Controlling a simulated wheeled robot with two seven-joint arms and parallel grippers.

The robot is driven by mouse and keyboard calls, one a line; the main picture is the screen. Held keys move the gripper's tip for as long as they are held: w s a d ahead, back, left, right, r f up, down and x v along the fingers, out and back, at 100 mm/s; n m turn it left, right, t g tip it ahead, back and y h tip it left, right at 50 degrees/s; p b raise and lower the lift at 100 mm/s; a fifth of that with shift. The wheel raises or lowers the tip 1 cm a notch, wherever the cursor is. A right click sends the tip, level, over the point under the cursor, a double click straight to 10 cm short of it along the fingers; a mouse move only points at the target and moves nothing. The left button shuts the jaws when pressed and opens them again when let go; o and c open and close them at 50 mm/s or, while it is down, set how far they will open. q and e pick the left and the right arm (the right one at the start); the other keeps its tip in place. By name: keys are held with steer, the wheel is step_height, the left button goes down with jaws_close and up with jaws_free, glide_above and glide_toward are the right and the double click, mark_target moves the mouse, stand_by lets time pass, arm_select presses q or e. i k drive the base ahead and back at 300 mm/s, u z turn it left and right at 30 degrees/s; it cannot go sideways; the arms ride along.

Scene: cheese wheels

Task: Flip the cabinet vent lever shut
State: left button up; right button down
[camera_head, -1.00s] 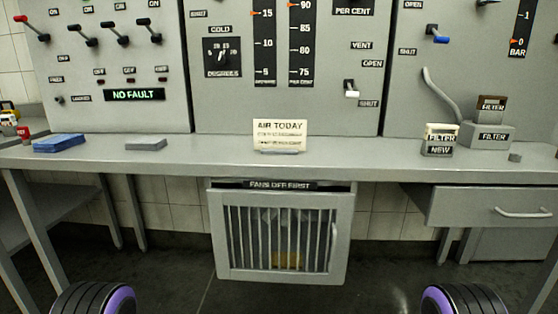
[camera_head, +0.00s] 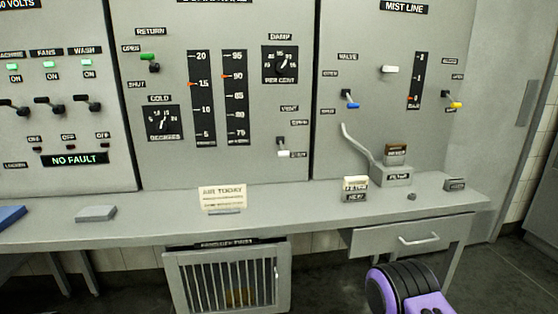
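The vent lever (camera_head: 283,152) is a small white-tipped lever on the middle grey panel, below the VENT label (camera_head: 289,108). Its white tip hangs down beside the lower, SHUT label (camera_head: 299,154), below the OPEN label. Neither gripper is in view. Only a black and purple part of my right arm shows at the bottom right, well below and away from the lever.
A grey bench (camera_head: 140,228) runs below the panels. On it stand the AIR TODAY card (camera_head: 222,198), a filter box (camera_head: 355,188) and a filter holder (camera_head: 393,177) with a pipe. A barred cabinet (camera_head: 229,279) and a drawer (camera_head: 412,239) sit below.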

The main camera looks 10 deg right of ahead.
mark_target(282, 149)
steer(key=z, duration=0.3)
steer(key=k, duration=0.25)
steer(key=u, duration=1.35)
steer(key=i, duration=1.5)
steer(key=z, duration=0.75)
